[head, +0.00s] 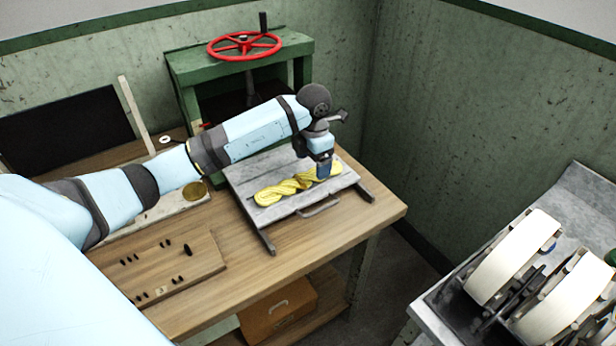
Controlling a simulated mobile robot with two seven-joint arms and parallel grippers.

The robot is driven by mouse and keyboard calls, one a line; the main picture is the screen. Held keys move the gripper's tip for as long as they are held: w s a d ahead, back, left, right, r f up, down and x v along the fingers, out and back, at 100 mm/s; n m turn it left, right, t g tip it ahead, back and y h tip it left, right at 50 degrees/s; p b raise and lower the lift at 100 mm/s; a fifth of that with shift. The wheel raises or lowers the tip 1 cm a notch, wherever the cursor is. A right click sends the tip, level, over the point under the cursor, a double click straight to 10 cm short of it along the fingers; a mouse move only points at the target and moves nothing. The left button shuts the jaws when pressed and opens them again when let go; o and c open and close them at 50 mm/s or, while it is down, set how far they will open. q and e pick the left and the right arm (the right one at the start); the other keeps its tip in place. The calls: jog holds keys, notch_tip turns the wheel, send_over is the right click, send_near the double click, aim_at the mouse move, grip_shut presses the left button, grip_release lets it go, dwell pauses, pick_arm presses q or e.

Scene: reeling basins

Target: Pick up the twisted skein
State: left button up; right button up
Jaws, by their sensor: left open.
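The twisted skein (283,190) is yellow and lies on a grey board (264,215) with a metal handle, on the wooden table. My left gripper (323,174) is over the skein's right end, pointing down and covering part of it. It is open; its fingertips are small in view, and I cannot tell whether they touch the skein. My right gripper is not in view.
A green press (183,69) with a red handwheel (245,44) stands behind the board. A wooden panel (205,262) with small dark pieces lies at the front left. At right, a grey bench (578,190) carries white reels (513,256), across a floor gap.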

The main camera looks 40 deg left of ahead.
aim_at(313, 172)
pick_arm(q)
notch_tip(313, 172, down, 4)
jog(key=shift+w+a+f, duration=0.1)
jog(key=shift+w+a, duration=0.05)
jog(key=c, duration=1)
jog(key=shift+c, duration=0.2)
notch_tip(313, 172, up, 20)
